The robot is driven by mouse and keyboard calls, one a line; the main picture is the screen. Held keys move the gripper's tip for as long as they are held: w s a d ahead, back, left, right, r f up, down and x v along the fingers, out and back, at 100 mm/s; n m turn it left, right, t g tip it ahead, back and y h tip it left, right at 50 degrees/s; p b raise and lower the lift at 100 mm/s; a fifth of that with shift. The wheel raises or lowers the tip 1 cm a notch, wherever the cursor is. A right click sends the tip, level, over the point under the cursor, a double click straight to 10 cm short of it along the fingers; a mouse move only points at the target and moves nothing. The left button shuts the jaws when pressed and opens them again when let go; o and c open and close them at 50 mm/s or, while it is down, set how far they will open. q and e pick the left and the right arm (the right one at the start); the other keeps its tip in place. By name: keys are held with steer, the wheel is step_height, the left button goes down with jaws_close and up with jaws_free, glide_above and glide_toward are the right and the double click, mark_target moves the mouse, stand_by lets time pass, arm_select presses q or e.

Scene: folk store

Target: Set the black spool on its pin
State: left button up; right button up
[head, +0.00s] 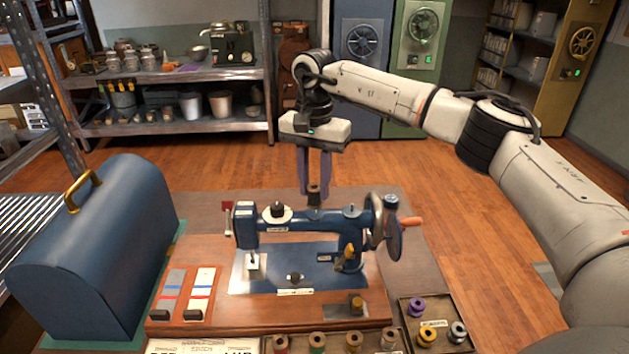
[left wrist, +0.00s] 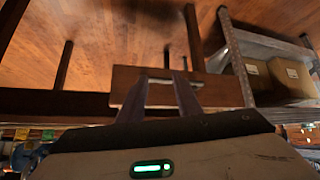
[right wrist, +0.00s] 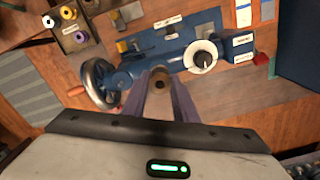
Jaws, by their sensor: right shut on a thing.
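The black spool (head: 314,193) is between the fingertips of my right gripper (head: 314,180), which points down over the arm of the blue sewing machine (head: 325,222). In the right wrist view the spool's round end (right wrist: 160,78) shows between the closed fingers. The spool looks upright, just above or touching the machine's top. I cannot tell whether it is around a pin; the pin is hidden. A white disc with a dark knob (head: 277,211) sits on the machine to the left. My left gripper (left wrist: 162,82) is open and empty, away from the machine.
A side tray (head: 405,322) holds purple, yellow and silver spools. Several more spools stand along the front. A blue domed case (head: 95,245) stands at the left. The handwheel (head: 393,232) rises right of the spool. Shelving (left wrist: 240,75) shows near my left gripper.

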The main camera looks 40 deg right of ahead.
steer(key=shift+f, duration=0.4)
steer(key=shift+f, duration=0.6)
steer(key=o, duration=0.9)
steer(key=shift+r, duration=0.1)
step_height(320, 180, up, 10)
steer(key=shift+r+b, duration=0.1)
steer(key=shift+b, duration=0.5)
